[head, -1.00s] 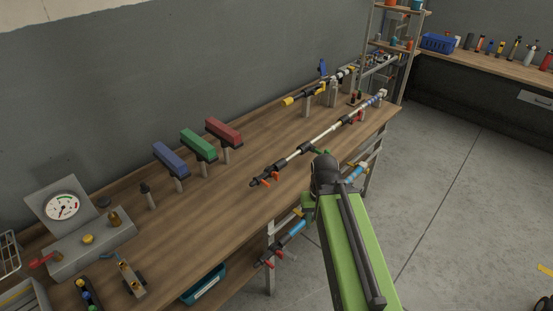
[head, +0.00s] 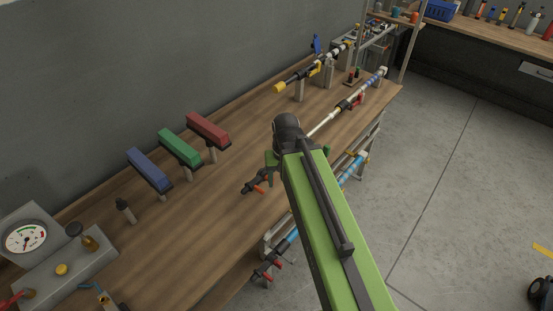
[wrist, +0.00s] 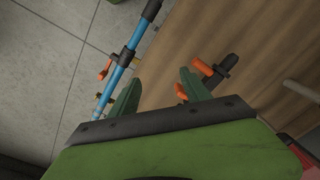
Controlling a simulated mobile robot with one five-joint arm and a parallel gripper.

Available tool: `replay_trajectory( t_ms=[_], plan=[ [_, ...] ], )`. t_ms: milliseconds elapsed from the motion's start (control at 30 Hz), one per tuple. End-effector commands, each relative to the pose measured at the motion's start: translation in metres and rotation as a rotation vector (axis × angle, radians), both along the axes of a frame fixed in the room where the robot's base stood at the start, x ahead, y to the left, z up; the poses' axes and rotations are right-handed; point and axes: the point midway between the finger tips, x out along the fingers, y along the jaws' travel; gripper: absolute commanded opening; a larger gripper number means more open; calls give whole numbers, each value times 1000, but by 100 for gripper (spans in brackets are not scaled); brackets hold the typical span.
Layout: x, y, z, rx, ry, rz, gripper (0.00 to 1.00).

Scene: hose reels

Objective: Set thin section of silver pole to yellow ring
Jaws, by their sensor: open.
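The silver pole (head: 322,124) lies lengthwise along the front of the wooden bench, with a pale thin section, a dark clamp and a blue far part. Its near end is black with orange-red levers (head: 254,187). My arm hides its middle. In the wrist view, the black end with orange levers (wrist: 216,74) shows beside the right finger. My gripper (wrist: 160,80) is open and empty, its two green fingers apart above the bench edge. In the head view, its fingers show on both sides of my arm. I cannot make out a yellow ring for certain on the silver pole.
A blue pole (head: 291,238) hangs below the bench's front edge; it also shows in the wrist view (wrist: 124,62). A black and yellow pole (head: 300,78) rests on posts behind. Blue, green and red blocks (head: 179,147) stand left. A gauge box (head: 55,262) is at lower left.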

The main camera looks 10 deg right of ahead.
Motion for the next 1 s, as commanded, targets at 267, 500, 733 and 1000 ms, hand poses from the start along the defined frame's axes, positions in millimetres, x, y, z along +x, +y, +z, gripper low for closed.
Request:
replay_trajectory(
  t_ms=[267,500,733,1000],
  plan=[
    [75,-27,116,173,-91,-663,57],
    [88,-34,120,221,-102,-815,57],
    [90,-32,100,219,-101,-813,57],
    [101,-25,46,219,-101,-813,57]
  ],
)
